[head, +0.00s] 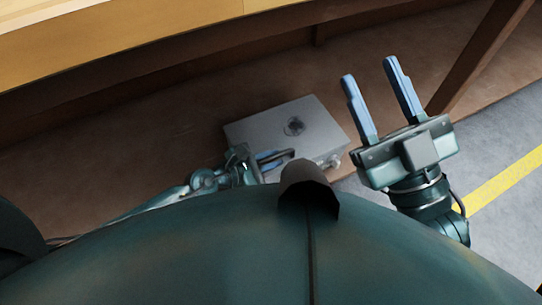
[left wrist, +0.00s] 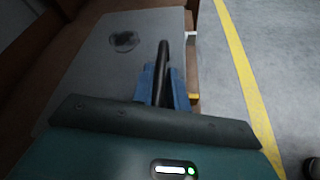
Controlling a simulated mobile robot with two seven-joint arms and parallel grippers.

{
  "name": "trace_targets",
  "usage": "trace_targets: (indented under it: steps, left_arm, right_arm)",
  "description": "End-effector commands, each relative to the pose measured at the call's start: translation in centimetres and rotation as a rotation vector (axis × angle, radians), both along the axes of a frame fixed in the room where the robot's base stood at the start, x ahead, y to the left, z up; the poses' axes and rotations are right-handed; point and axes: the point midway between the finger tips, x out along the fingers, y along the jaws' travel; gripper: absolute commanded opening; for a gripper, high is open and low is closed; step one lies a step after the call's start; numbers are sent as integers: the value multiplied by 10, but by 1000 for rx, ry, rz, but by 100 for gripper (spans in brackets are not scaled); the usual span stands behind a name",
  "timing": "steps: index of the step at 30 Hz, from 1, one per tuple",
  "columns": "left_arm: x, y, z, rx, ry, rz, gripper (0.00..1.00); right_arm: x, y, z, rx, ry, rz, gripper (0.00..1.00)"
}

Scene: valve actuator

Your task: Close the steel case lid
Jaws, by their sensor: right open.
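The steel case (head: 262,127) is a grey box with a dark round mark on its lid (head: 318,118). It sits low, under the wooden table's edge. The lid lies over the box; I cannot tell whether a gap remains beneath it. My left gripper (head: 272,158) is at the case's near edge. In the left wrist view, its blue fingers (left wrist: 164,84) sit on both sides of a dark handle (left wrist: 163,58) and look shut on it. The lid's top (left wrist: 88,62) shows beyond them. My right gripper (head: 378,85) is open and empty, right of the case.
A wooden tabletop (head: 120,42) spans the top of the head view, with a brown leg (head: 480,55) at the right. A brown surface (head: 120,140) lies around the case. Grey floor with a yellow line (head: 505,180) is clear at the right.

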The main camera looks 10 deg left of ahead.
Motion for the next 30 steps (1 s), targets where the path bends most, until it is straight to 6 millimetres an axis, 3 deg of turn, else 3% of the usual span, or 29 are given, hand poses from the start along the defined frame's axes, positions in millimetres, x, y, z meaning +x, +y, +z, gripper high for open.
trace_targets:
  steps: [11, 15, 24, 30]
  left_arm:
    - [-3, 4, 4, 0, -4, -2, 20]
    - [-16, 19, 12, 2, -2, -4, 20]
    - [-57, 68, 32, 2, -1, -4, 20]
    - [-74, 88, 42, 1, -2, -3, 20]
  right_arm:
    - [0, 0, 1, 1, 3, 0, 40]
    - [1, 0, 3, 4, 20, 0, 40]
    - [0, 1, -18, 5, 89, -3, 40]
    - [1, 1, -8, 7, 17, -2, 40]
